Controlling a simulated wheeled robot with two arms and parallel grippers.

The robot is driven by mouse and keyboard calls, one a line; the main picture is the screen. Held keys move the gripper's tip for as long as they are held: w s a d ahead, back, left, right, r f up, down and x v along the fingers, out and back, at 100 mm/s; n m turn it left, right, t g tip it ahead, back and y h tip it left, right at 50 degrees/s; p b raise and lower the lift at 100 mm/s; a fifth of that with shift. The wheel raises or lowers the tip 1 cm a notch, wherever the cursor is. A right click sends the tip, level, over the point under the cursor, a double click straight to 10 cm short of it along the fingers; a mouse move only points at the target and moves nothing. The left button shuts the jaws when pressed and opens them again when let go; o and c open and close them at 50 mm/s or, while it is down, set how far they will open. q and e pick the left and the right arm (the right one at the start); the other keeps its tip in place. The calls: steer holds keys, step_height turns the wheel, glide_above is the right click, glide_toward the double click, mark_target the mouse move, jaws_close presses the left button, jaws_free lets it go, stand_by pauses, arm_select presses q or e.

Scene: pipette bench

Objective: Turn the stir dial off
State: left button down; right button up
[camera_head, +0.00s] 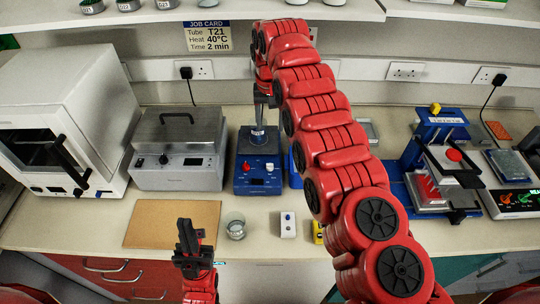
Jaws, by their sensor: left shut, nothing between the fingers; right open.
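A blue stirrer hotplate (257,187) stands at the middle of the bench. Its front has a red dial (245,166) and a white dial (270,168); their markings are too small to read, so I cannot tell which is the stir dial or how it is set. A glass flask (257,138) with a label stands on its plate. My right gripper (264,101) is open, pointing down above and behind the dials, near the flask's neck; the arm partly hides it.
A brown board (172,223), a glass beaker (235,228) and a small white switch box (288,225) lie in front. A grey bath (178,156) stands left of the stirrer. My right arm covers the area to its right. A job card (207,36) hangs behind.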

step_height(320, 180, down, 4)
steer(key=s+r+b, duration=0.1)
steer(key=b, duration=0.7)
glide_above(270, 164)
steer(key=f, duration=0.6)
steer(key=shift+w, duration=0.25)
steer(key=shift+d+p, duration=0.15)
steer(key=shift+p, duration=0.3)
steer(key=f+p, duration=0.1)
steer(key=f, duration=0.6)
steer(key=shift+s+a+p, duration=0.2)
steer(key=shift+p, duration=0.15)
steer(key=shift+f, duration=0.3)
